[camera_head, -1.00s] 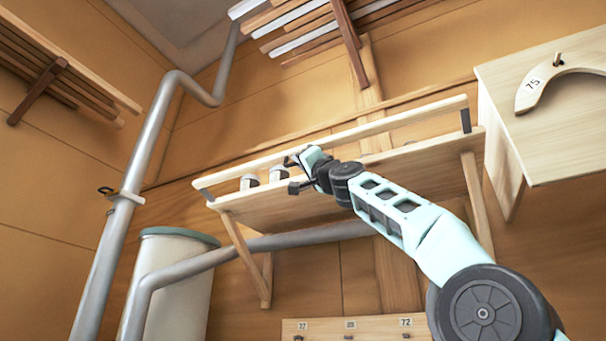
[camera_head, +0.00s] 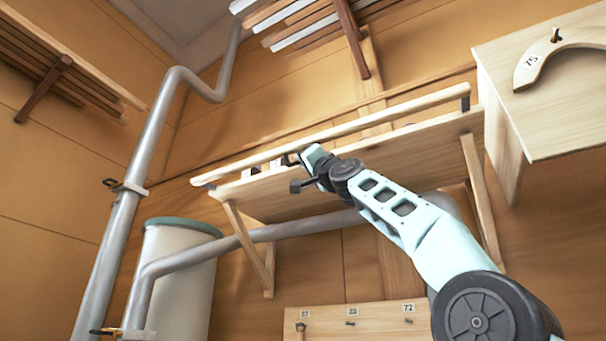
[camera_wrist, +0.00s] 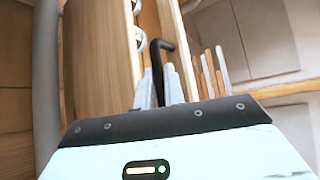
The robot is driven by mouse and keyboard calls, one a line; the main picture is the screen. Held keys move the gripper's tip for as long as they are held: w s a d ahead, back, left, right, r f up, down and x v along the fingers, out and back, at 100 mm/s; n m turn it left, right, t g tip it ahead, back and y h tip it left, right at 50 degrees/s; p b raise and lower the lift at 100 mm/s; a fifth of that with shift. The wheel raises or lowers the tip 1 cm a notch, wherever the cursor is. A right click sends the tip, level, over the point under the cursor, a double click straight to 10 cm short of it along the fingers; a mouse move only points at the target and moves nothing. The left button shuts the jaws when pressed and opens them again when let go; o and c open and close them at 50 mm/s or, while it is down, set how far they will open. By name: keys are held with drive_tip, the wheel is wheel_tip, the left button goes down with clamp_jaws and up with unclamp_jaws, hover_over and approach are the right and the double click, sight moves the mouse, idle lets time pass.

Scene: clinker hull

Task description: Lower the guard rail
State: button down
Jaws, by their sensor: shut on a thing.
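The guard rail (camera_head: 420,106) is a long pale wooden bar along the front of a wall shelf (camera_head: 415,150), with dark brackets at its ends. Only a narrow gap shows between the rail and the shelf. My gripper (camera_head: 294,160) is at the rail, left of its middle. In the wrist view, my gripper's fingers (camera_wrist: 163,88) are shut on a dark hooked handle (camera_wrist: 157,58) beside the rail (camera_wrist: 174,42). How the handle joins the rail is not clear. Round pale jars (camera_wrist: 138,38) stand behind the rail and are mostly hidden in the head view.
A grey pipe (camera_head: 140,150) rises at the left, and a lower branch (camera_head: 210,257) runs under the shelf. A pale bin (camera_head: 190,265) stands below left. A wooden cabinet (camera_head: 550,110) is at the right. Racks of planks (camera_head: 315,25) hang above.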

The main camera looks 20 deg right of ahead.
drive_tip(key=shift+d, duration=0.15)
drive_tip(key=c, duration=1.5)
unclamp_jaws()
drive_tip(key=shift+w+f, duration=0.1)
drive_tip(key=shift+w, duration=0.05)
drive_tip(key=shift+s+f+b, duration=0.3)
drive_tip(key=shift+b, duration=0.15)
drive_tip(key=b+v, duration=1.6)
drive_tip(key=shift+s, duration=0.3)
drive_tip(key=shift+w+f, duration=0.1)
drive_tip(key=shift+f, duration=0.1)
